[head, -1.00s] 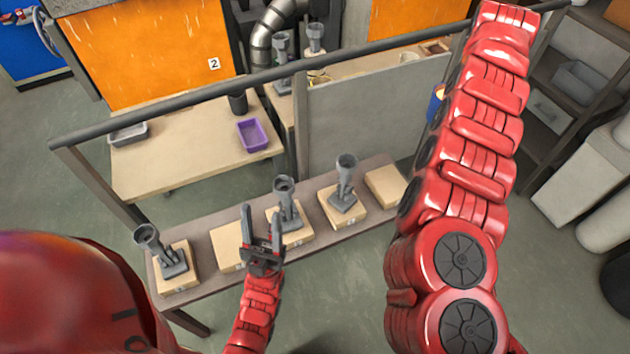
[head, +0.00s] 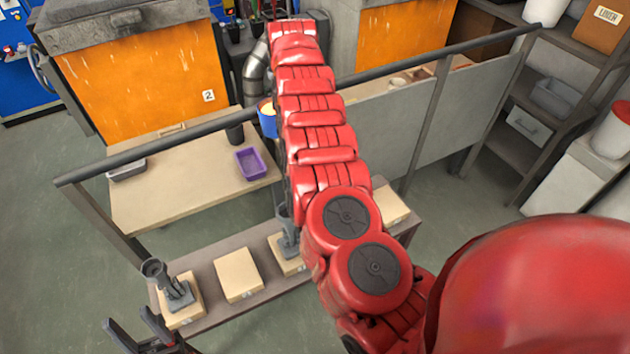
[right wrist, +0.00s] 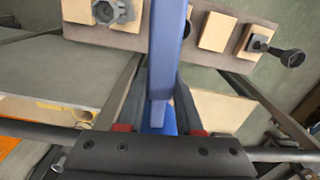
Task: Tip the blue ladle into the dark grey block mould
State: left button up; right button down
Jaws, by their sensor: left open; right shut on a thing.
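The blue ladle (head: 268,126) shows in the head view just left of my right arm, with a pale yellow filling in its bowl. In the right wrist view its blue handle (right wrist: 167,45) runs between the fingers of my right gripper (right wrist: 160,92), which is shut on it. The right gripper is hidden in the head view. Grey moulds with cup-like tops stand on the front bench: one at the left end (head: 176,289) and one (head: 285,236) partly behind my right arm. I cannot tell which is the block mould. My left gripper (head: 130,319) is open and empty at the bottom left.
The front bench (head: 215,318) carries wooden pads (head: 238,275). A dark rail (head: 180,143) runs above and behind it, with a grey panel (head: 385,130) to the right. A purple tray (head: 251,163) sits on the table behind. Shelves stand at the right.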

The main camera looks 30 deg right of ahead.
jog(key=s+d+f+n+t+h+p, duration=0.1)
jog(key=s+d+f+n+p, duration=0.1)
jog(key=s+f, duration=0.3)
jog(key=s+d+f+n+t+h+p, duration=0.1)
jog(key=s+f+p, duration=0.3)
jog(key=f, duration=0.7)
jog(key=shift+s+d+f+n+h+p, duration=0.35)
jog(key=shift+d+n+h+p, duration=0.2)
jog(key=shift+d+n+h, duration=0.3)
dwell(1.0)
jog(key=shift+r+t+h, duration=0.1)
jog(key=shift+t+h, duration=0.15)
jog(key=shift+t, duration=0.15)
